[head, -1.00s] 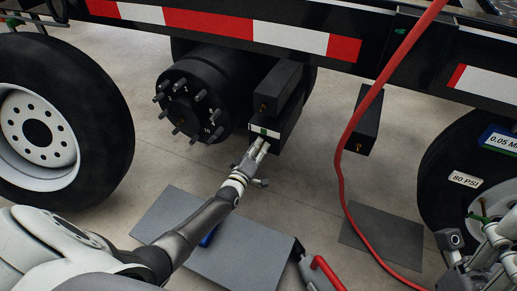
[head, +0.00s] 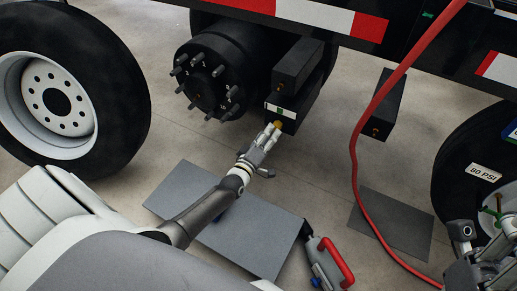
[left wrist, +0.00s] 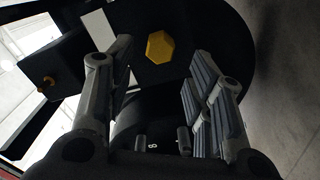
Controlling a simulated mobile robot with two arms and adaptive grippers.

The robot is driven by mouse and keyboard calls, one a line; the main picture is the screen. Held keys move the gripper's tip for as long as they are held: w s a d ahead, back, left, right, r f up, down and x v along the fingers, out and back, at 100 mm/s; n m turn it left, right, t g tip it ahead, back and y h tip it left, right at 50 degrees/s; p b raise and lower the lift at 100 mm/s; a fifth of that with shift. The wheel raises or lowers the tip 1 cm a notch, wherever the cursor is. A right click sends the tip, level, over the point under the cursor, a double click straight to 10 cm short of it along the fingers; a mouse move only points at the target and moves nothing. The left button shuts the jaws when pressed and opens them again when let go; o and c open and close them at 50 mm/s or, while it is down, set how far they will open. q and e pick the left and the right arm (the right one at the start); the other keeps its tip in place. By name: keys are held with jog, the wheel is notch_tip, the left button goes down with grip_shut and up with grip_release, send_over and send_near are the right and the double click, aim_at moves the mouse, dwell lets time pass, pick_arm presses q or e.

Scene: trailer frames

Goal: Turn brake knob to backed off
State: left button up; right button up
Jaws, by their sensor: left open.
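The brake knob (head: 277,124) is a small yellow piece low on the front of a black box under the trailer, below a white label with a green mark (head: 280,110). In the left wrist view the knob (left wrist: 160,46) is a yellow hexagon facing the camera. My left gripper (head: 273,133) is just below and in front of it. In the left wrist view its fingers (left wrist: 163,78) are spread apart, with the knob in the gap beyond them and no clear contact. My right gripper (head: 464,240) shows partly at the lower right; its jaws are unclear.
A wheel hub with studs (head: 208,82) is left of the box, and a big tire (head: 125,90) stands farther left. A red hose (head: 355,160) hangs on the right. A grey board (head: 178,190) and a red-handled tool (head: 333,262) are on the floor below.

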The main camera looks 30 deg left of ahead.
pick_arm(q)
jog(key=s, duration=0.7)
jog(key=shift+s+d, duration=0.2)
jog(key=shift+s, duration=0.05)
